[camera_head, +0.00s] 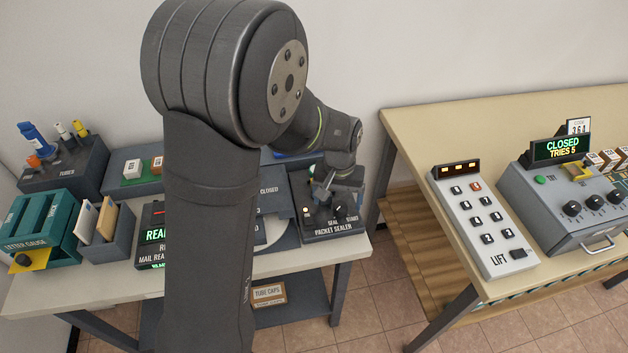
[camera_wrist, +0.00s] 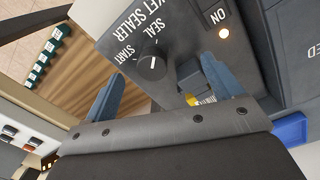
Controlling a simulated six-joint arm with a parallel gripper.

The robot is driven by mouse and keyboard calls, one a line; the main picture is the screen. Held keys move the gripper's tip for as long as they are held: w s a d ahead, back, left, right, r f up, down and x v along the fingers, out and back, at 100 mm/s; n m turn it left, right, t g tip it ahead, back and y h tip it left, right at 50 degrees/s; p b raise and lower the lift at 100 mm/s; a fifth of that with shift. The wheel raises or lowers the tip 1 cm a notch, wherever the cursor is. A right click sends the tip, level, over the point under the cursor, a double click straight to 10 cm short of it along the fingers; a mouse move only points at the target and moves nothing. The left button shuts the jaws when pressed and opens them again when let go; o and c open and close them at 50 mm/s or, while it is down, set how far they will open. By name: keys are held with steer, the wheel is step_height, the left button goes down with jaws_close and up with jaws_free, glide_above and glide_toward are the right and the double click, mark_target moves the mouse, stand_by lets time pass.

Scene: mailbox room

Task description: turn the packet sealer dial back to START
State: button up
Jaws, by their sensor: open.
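The packet sealer (camera_head: 333,230) is a dark box at the right end of the left table. Its dial (camera_wrist: 152,67) is a small round black knob with a white line, between the fingers in the wrist view. The line points roughly toward the SEAL label (camera_wrist: 148,33). The START label (camera_wrist: 125,54) is beside it, to the left in that view. My gripper (camera_wrist: 161,68) is open, with one blue-grey finger on each side of the dial in the picture. I cannot tell whether either finger touches it.
A lit lamp (camera_wrist: 222,33) and an ON label sit on the sealer. A grey panel marked CLOSED (camera_head: 270,200) stands close left. A gap separates the right table (camera_head: 420,118).

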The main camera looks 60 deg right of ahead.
mark_target(340, 206)
steer(key=r, duration=1.5)
steer(key=shift+s+r, duration=0.4)
steer(key=c, duration=0.4)
step_height(340, 206, down, 17)
steer(key=shift+f, duration=0.15)
steer(key=c, duration=0.7)
